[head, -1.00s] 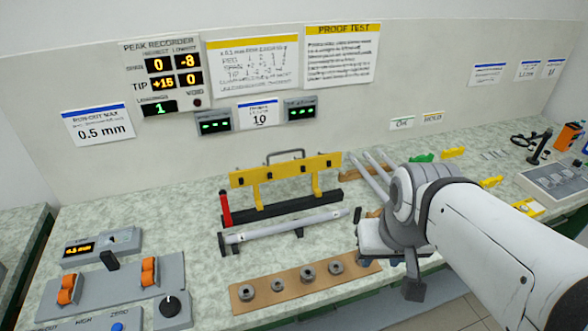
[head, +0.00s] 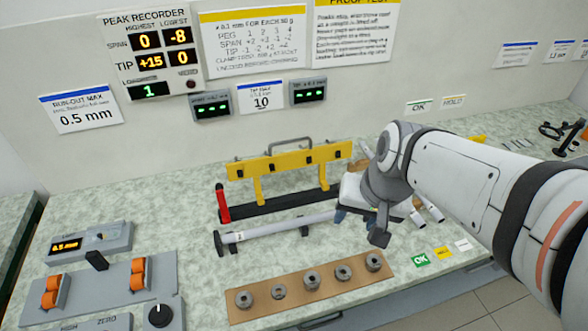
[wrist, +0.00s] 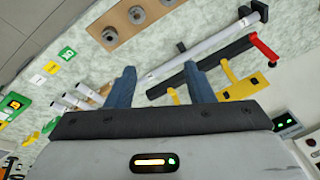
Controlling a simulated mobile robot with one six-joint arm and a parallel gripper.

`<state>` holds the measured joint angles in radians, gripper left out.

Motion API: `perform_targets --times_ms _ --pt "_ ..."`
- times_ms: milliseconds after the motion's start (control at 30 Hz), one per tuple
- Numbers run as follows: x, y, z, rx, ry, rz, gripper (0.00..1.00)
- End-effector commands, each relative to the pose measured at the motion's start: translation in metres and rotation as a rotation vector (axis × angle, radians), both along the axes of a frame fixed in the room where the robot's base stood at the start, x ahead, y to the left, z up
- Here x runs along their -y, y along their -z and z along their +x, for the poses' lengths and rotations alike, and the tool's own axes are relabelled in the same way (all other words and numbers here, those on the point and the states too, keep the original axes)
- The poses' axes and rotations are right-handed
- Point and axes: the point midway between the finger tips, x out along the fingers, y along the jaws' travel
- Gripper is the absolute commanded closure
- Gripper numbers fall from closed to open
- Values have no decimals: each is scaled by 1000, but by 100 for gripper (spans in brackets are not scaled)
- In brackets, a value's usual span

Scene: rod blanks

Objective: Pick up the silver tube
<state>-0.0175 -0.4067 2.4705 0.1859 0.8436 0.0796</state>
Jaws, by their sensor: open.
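A silver tube (head: 280,226) lies across two dark supports on the counter, in front of the yellow clamp frame. It also shows in the wrist view (wrist: 205,47), running from the upper right down towards the gap between my fingers. My gripper (head: 354,218) is at the tube's right end in the head view. In the wrist view my two blue fingers (wrist: 159,76) are spread wide with nothing held between them. Whether they stand around the tube's end or above it, I cannot tell. My wrist partly hides that end.
The yellow frame (head: 290,160) with a red handle (head: 222,203) stands just behind the tube. A brown strip with several grey rings (head: 312,281) lies in front. Other pale tubes (wrist: 72,103) lie left of my fingers in the wrist view. Control boxes (head: 90,243) stand left.

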Motion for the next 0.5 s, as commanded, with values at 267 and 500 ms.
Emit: perform_targets --times_ms 267,500 --pt "-52 98 82 -165 491 394 52" --pt "-64 153 129 -258 831 563 52"
